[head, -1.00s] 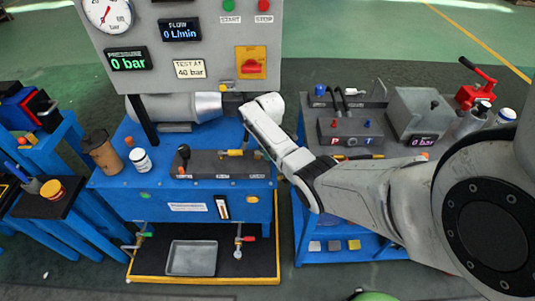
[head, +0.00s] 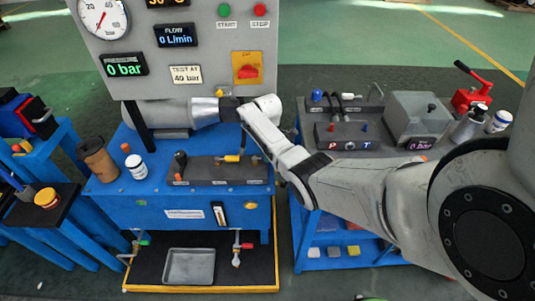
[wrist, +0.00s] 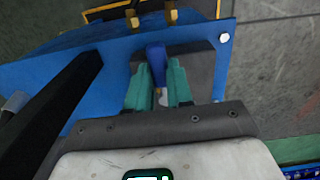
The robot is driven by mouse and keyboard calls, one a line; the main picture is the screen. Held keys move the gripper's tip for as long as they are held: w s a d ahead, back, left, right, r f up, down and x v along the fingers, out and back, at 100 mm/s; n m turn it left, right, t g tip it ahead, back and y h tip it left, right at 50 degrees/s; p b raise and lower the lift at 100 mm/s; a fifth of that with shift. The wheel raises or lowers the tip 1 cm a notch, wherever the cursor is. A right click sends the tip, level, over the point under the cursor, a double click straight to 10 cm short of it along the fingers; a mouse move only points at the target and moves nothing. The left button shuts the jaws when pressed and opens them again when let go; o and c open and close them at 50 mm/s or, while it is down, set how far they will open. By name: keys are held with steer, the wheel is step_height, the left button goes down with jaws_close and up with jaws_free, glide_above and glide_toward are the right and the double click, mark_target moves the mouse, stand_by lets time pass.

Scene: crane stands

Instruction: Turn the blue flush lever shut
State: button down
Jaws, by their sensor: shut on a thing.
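The blue flush lever (wrist: 156,58) shows in the wrist view as a short blue handle over a dark grey block. My gripper (wrist: 158,88) has its two teal fingers on either side of the lever and is shut on it. The lever points roughly along the fingers, and its lower part is partly hidden between them. In the head view my arm reaches across to the test stand. There my gripper and the blue lever cannot be made out behind the arm and panel.
The grey panel (head: 200,75) reads 0 bar and 0 L/min. A brown cup (head: 98,160) and a white jar (head: 137,167) stand on the blue bench, left of a yellow-handled valve block (head: 215,172). A blue cart (head: 300,225) with a grey box (head: 417,117) stands right.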

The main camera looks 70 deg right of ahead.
steer(key=c, duration=1)
jaws_free()
step_height(320, 180, up, 11)
steer(key=shift+p, duration=0.4)
steer(key=shift+f, duration=0.1)
steer(key=a+f+m, duration=0.1)
steer(key=a+f, duration=0.3)
steer(key=a, duration=0.7)
steer(key=a+f+m, duration=0.1)
steer(key=a+f, duration=0.3)
steer(key=a, duration=0.7)
steer(key=s+a+r+m+t, duration=0.1)
steer(key=s+a+r+m, duration=0.2)
steer(key=s+a, duration=1.2)
steer(key=shift+s+a, duration=0.2)
steer(key=shift+s, duration=0.45)
